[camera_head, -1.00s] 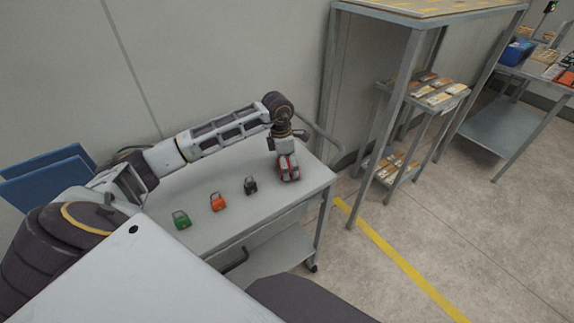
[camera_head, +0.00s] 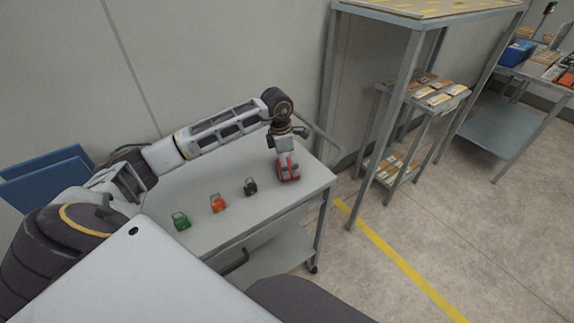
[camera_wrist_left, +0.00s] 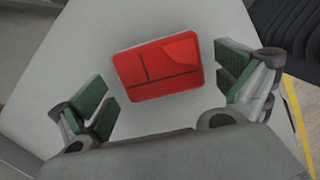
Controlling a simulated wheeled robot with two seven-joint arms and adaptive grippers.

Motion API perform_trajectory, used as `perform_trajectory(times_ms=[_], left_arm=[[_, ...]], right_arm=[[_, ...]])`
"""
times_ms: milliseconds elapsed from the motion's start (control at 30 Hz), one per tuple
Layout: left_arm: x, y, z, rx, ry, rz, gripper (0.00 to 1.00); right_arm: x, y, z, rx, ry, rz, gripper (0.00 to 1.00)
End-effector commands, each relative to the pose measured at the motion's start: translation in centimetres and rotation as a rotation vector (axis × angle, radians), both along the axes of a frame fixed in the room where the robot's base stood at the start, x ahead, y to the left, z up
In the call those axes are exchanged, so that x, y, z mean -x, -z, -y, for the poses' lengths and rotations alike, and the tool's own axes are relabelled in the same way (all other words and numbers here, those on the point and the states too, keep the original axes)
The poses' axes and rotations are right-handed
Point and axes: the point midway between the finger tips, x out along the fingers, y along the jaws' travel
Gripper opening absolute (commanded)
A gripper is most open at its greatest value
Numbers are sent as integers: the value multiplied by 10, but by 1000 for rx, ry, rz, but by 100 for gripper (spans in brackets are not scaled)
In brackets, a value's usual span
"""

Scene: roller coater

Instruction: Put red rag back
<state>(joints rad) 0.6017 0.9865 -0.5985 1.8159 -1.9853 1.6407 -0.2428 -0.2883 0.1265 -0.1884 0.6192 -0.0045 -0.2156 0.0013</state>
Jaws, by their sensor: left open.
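The red rag (camera_wrist_left: 158,69) lies folded flat on the light grey cart top in the left wrist view, between the green finger pads of my open left gripper (camera_wrist_left: 167,90). There is a visible gap between the rag and the pads on both sides. In the head view my left gripper (camera_head: 288,167) points down over the far right end of the cart (camera_head: 305,188). Red of the rag (camera_head: 290,178) shows at its fingers, partly hidden by them. My right gripper is not in view.
A dark item (camera_head: 250,187), an orange item (camera_head: 217,204) and a green item (camera_head: 180,221) stand in a row on the cart. A metal rack (camera_head: 408,80) with filled shelves is to the right. A wall runs behind the cart.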

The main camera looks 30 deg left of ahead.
Motion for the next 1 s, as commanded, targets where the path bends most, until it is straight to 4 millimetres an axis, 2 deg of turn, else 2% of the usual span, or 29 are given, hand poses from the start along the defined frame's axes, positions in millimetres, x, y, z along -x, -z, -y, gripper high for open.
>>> perform_trajectory(times_ms=[367, 600, 800, 1000], left_arm=[[4, -52, -5, -1, 0, 3, 100], [7, -84, -8, -1, 0, 3, 100], [8, -100, -9, -1, 0, 1, 100], [9, -105, -9, -1, 0, -1, 100]], right_arm=[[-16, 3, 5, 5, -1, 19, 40], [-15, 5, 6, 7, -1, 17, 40], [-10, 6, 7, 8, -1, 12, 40], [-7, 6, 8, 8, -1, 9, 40]])
